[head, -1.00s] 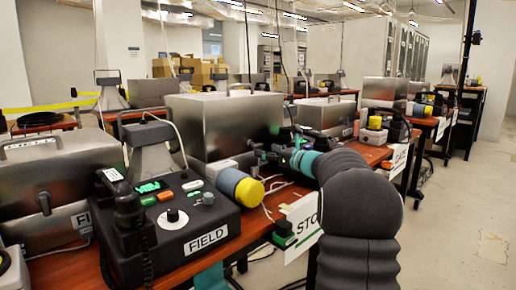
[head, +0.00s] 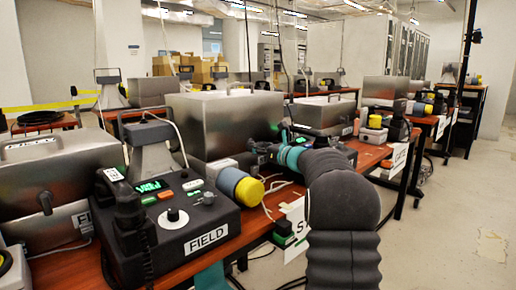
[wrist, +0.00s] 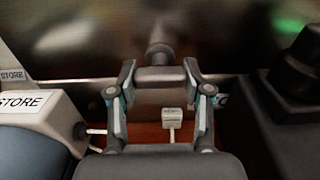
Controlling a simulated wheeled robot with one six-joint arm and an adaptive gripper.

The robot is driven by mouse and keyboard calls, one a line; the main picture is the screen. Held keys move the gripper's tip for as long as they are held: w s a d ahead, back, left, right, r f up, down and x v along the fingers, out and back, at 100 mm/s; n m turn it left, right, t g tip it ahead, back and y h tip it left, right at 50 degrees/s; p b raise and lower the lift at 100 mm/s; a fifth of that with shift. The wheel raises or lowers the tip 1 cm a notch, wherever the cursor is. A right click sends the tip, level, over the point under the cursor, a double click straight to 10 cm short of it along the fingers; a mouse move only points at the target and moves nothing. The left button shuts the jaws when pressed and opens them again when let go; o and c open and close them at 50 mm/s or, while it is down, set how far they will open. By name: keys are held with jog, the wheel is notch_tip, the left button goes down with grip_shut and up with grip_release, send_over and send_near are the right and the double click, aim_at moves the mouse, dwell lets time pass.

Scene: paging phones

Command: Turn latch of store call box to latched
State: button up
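The store call box (head: 222,125) is a brushed metal box in the middle of the head view, behind my arm. Its metal front wall (wrist: 225,50) fills the back of the wrist view. The latch (wrist: 158,77) is a dark bar in front of a round knob, lying crosswise in the wrist view. My gripper (wrist: 160,76) has its fingers apart, one at each end of this bar. I cannot tell whether they touch it. In the head view my gripper (head: 262,151) is close to the box, and the latch is hidden there.
A beacon base labelled STORE (wrist: 35,105) is close on the left in the wrist view. A dark object (wrist: 292,90) stands close on the right. A small pale block with a cable (wrist: 172,116) is below. The FIELD phone (head: 165,220) stands in front on the table.

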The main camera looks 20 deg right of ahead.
jog(key=shift+f+n+b, duration=0.15)
jog(key=shift+n+b, duration=0.25)
jog(key=shift+b, duration=0.2)
jog(key=n+b, duration=0.3)
jog(key=shift+f, duration=0.1)
jog(key=n+b, duration=0.4)
jog(key=shift+d+n, duration=0.1)
jog(key=shift+n, duration=0.2)
jog(key=n, duration=0.2)
jog(key=n+b, duration=0.1)
jog(key=n, duration=0.1)
jog(key=shift+w+r, duration=0.1)
jog(key=shift+r, duration=0.25)
jog(key=n, duration=0.5)
jog(key=shift+d+r, duration=0.1)
jog(key=shift+n, duration=0.3)
jog(key=o, duration=1.2)
jog(key=shift+c, duration=0.2)
